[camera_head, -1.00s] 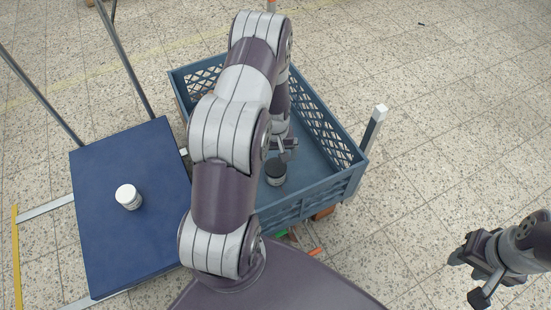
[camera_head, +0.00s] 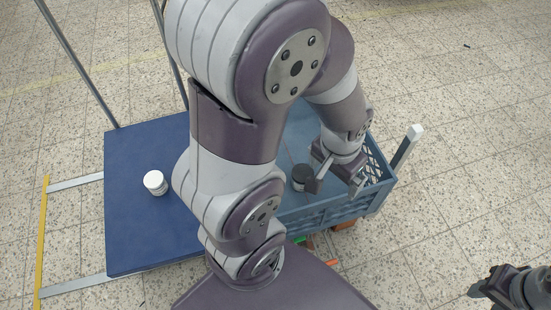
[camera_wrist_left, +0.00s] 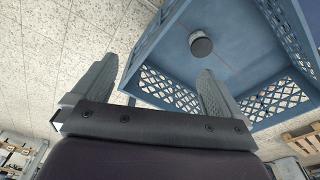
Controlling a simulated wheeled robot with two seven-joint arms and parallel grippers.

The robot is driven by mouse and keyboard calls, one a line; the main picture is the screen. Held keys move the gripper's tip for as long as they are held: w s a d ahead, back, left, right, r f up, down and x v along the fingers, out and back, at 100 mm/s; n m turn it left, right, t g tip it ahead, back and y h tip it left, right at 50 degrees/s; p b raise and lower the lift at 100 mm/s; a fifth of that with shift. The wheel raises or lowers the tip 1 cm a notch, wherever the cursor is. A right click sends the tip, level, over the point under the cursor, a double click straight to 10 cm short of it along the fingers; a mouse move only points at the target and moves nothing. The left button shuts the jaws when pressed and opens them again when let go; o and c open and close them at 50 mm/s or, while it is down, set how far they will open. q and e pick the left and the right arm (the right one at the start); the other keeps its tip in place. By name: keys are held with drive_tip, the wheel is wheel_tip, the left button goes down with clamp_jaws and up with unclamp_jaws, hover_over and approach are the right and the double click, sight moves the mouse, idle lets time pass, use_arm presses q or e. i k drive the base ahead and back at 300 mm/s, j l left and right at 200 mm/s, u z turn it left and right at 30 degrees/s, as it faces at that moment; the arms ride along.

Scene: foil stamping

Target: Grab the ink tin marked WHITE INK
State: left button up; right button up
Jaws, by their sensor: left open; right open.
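A small tin with a dark lid (camera_head: 302,177) stands on the floor of the blue crate; it also shows in the left wrist view (camera_wrist_left: 201,43). A tin with a white lid (camera_head: 155,183) stands on the dark blue platform at the left. I cannot read a label on either tin. My left gripper (camera_head: 337,180) is open and empty at the crate, just right of the dark-lidded tin. In the left wrist view its fingers (camera_wrist_left: 157,68) are apart, with that tin beyond them, near the right finger. My right gripper (camera_head: 482,292) is open at the bottom right, partly cut off.
The blue crate (camera_head: 335,211) has lattice walls around the dark-lidded tin. Beside it is the blue platform (camera_head: 135,235) with metal poles. A pale-topped post (camera_head: 407,146) stands at the crate's right corner. Tiled floor (camera_head: 470,150) is clear at the right.

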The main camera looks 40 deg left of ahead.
sight(155, 181)
drive_tip(key=l+u, duration=0.15)
drive_tip(key=u, duration=1.2)
drive_tip(key=j+u, duration=0.1)
drive_tip(key=u, duration=1.3)
drive_tip(key=k+u, duration=0.1)
drive_tip(key=k, duration=0.45)
drive_tip(key=j+z, duration=0.1)
drive_tip(key=z, duration=2.45)
drive_tip(key=k+j, duration=0.2)
drive_tip(key=j, duration=0.25)
drive_tip(key=k+j+z, duration=0.1)
drive_tip(key=j, duration=0.35)
drive_tip(key=k+j, duration=0.25)
drive_tip(key=j, duration=0.15)
drive_tip(key=k+j+z, duration=0.1)
drive_tip(key=j, duration=0.3)
drive_tip(key=k+j, duration=0.3)
drive_tip(key=j, duration=0.15)
drive_tip(key=k+j+z, duration=0.1)
drive_tip(key=j, duration=0.3)
drive_tip(key=k, duration=0.1)
